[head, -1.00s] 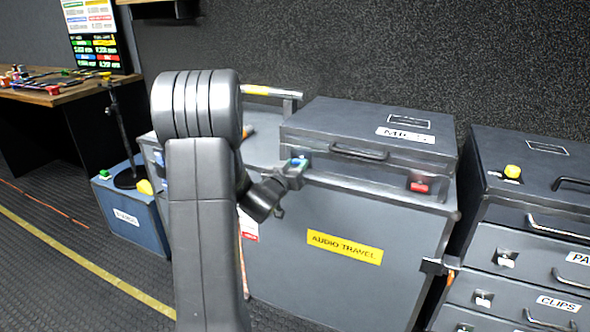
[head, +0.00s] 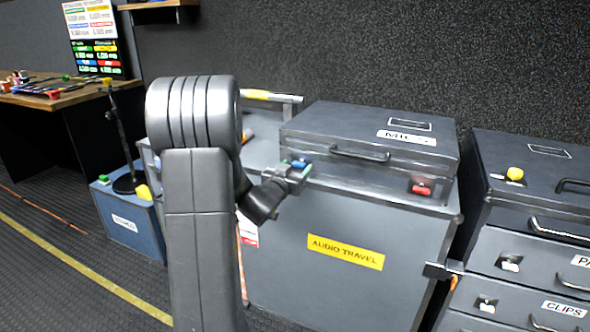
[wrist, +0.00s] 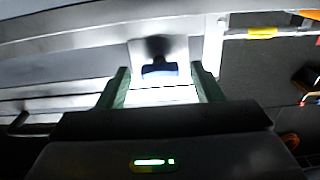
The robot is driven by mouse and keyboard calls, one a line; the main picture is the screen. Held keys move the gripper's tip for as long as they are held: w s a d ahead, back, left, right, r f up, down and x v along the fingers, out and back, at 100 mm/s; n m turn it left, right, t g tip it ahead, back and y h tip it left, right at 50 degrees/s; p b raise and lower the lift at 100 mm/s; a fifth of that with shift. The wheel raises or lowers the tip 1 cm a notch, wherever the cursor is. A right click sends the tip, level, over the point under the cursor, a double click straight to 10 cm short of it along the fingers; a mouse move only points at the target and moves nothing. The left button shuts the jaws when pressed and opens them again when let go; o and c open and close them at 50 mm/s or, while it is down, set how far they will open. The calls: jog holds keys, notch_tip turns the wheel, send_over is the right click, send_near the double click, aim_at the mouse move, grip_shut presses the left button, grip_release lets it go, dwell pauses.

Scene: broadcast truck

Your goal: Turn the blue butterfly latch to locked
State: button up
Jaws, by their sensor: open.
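The blue butterfly latch (head: 300,164) is on the front left of the MICS case (head: 360,126), just beyond my gripper (head: 296,169). In the wrist view the blue latch (wrist: 159,69) lies between and ahead of the two green-edged fingers of my gripper (wrist: 160,84). The fingers stand apart, one on each side of the latch, with no clear contact. The latch handle looks crosswise in the wrist view, on a pale plate. Its far side is in shadow.
A red latch (head: 421,188) is on the case's front right. The case sits on the AUDIO TRAVEL trunk (head: 300,255). A rail with a yellow band (head: 256,94) stands behind.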

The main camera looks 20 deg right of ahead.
jog(key=p+v, duration=0.1)
jog(key=v, duration=1.2)
jog(key=shift+s+a, duration=0.25)
jog(key=shift+s, duration=0.05)
jog(key=shift+d, duration=0.1)
jog(key=x, duration=1.3)
jog(key=shift+w+d+r, duration=0.1)
jog(key=shift+w+d, duration=0.15)
jog(key=shift+w, duration=0.1)
jog(key=shift+n, duration=0.6)
jog(key=shift+f, duration=0.2)
